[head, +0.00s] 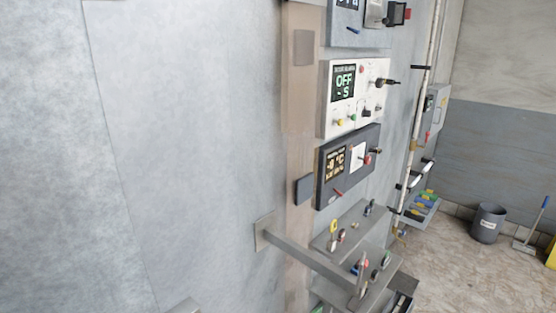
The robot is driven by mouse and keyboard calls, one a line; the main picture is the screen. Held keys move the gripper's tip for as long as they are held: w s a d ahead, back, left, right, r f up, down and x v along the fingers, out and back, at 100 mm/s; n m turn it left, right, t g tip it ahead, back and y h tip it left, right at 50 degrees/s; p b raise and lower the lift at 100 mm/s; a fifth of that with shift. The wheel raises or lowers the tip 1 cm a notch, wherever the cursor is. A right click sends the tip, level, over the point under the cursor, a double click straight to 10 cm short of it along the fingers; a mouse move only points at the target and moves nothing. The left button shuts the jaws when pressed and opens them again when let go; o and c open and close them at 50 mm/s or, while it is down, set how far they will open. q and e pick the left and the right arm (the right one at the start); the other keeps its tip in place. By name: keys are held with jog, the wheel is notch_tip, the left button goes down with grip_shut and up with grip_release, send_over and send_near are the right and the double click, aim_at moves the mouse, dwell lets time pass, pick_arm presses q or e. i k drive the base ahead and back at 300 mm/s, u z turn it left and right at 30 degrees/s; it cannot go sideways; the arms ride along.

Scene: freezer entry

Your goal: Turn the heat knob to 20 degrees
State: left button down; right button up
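A dark control panel (323,196) is on the wall right of centre, seen at a steep angle. Its orange display (335,164) shows what looks like a degree reading, too small to read surely. A small red-and-black control (367,159) sticks out beside a white plate on it, and a red lever-like part (338,192) is below the display. I cannot tell which control is the heat knob. Above it, a white panel (325,110) has a green display (344,84) reading OFF, with several small knobs. Neither of my grippers is in view.
Below the panels, a grey bar (300,254) juts from the wall near shelves (330,240) holding small coloured items. A large pale wall (190,140) fills the left. A grey bin (488,224) stands on the floor at right, with open floor (450,265) in front.

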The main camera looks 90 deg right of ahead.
aim_at(367, 159)
jog(key=z, duration=3.5)
